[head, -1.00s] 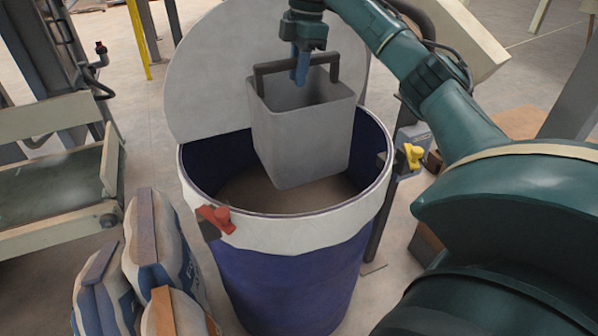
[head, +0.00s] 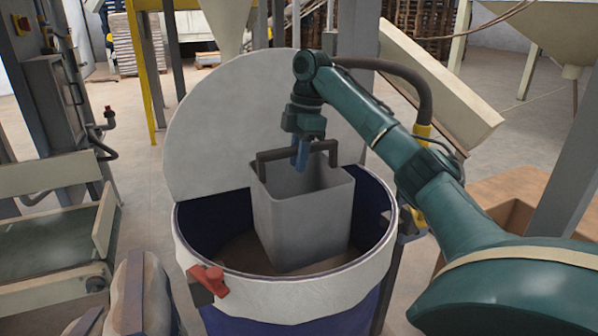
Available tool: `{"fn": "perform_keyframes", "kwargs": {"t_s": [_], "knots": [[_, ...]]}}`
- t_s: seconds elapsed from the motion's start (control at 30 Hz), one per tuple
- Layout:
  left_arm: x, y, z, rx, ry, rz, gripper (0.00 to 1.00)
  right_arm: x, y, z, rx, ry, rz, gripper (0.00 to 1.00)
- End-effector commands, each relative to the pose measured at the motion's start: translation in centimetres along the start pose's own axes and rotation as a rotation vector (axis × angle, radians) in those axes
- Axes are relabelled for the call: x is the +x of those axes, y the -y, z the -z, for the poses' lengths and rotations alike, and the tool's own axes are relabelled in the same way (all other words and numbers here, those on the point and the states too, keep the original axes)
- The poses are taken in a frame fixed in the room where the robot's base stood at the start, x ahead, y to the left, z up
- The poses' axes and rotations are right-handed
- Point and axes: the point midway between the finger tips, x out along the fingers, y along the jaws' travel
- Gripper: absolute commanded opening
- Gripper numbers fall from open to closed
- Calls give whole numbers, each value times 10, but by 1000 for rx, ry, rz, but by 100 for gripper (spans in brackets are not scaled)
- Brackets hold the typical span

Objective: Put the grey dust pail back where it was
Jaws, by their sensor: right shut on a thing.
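The grey dust pail (head: 302,218) hangs upright inside the mouth of the large blue drum (head: 212,322). Its lower part is below the drum's rim, and its upper part stands above it. My right gripper (head: 301,158) is shut on the pail's dark handle (head: 268,156) from above. Brownish dust (head: 238,252) shows in the drum around the pail. I cannot tell whether the pail's bottom touches it. My left gripper is not in view.
The drum's round pale lid (head: 215,130) stands open behind the drum. A red clamp (head: 210,281) sits on the front left rim. Filled sacks (head: 140,295) stand at the lower left. A conveyor frame (head: 55,240) is at the left, and a cardboard box (head: 505,205) at the right.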

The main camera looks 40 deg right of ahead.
Motion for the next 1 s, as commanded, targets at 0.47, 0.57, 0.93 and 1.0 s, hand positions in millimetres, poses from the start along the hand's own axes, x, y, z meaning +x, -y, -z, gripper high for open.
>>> {"fn": "perform_keyframes", "kwargs": {"t_s": [0.47, 0.57, 0.93, 1.0], "knots": [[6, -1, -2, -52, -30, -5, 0, 130, 1, -20, 0, 2, 2, 0], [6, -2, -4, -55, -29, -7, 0, 156, 1, -24, 0, 2, 3, 0], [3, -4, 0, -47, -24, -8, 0, 223, 0, -34, 0, -1, 1, 0], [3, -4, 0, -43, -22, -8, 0, 228, 0, -34, -1, -1, -1, 0]]}}
